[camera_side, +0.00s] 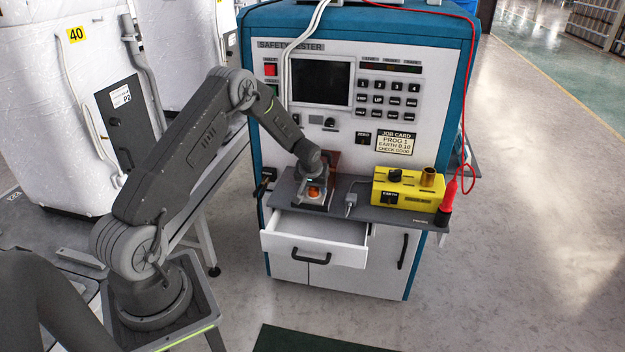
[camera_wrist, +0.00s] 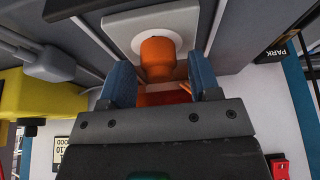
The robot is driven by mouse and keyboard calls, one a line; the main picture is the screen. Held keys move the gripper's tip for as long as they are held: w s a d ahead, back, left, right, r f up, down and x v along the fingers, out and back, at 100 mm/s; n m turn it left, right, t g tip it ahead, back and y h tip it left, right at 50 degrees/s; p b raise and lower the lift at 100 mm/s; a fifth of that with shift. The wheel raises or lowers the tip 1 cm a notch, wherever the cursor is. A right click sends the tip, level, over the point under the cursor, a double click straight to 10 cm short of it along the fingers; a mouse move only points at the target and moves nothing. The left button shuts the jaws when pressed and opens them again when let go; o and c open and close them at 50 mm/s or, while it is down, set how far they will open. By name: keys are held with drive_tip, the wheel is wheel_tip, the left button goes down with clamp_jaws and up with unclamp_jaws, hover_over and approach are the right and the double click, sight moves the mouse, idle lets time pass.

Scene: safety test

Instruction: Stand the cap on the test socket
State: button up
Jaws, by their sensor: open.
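The orange cap (camera_wrist: 157,52) shows in the wrist view, upright over a white ring on a pale square plate (camera_wrist: 118,32), which looks like the test socket. I cannot see whether it is fully seated. My gripper (camera_wrist: 161,75) is open, with one blue finger on each side of the cap and small gaps seemingly between them. In the side view the cap (camera_side: 314,192) is a small orange spot under my gripper (camera_side: 316,186), at the left of the grey shelf. The fingers and wrist hide most of the plate there.
A yellow box (camera_side: 405,188) with a dark knob and a brass cylinder (camera_side: 428,177) stands on the shelf's right. A red-and-black probe (camera_side: 446,203) hangs at the shelf's right end on a red cable. An open white drawer (camera_side: 315,235) juts out below. The tester's panel (camera_side: 345,100) rises behind.

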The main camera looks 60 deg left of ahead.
drive_tip(key=s+d+r+m, duration=0.1)
drive_tip(key=s+d+r, duration=0.4)
drive_tip(key=r, duration=0.4)
drive_tip(key=s+d+r+m+t+h, duration=0.1)
drive_tip(key=s+d+r+m, duration=0.15)
drive_tip(key=d+r, duration=0.6)
drive_tip(key=s+d+r+m, duration=0.1)
drive_tip(key=s+d+r, duration=0.35)
drive_tip(key=r, duration=0.55)
drive_tip(key=s+d+r+m+h, duration=0.1)
drive_tip(key=s+d+r+m, duration=0.1)
drive_tip(key=s+d, duration=0.4)
drive_tip(key=s+d+r+m+t+h, duration=0.1)
drive_tip(key=s+d+r+m, duration=0.1)
drive_tip(key=s+d, duration=0.4)
drive_tip(key=s, duration=0.5)
drive_tip(key=shift+s+d, duration=0.25)
drive_tip(key=shift+d, duration=0.1)
drive_tip(key=shift+m, duration=0.25)
drive_tip(key=shift+c, duration=0.2)
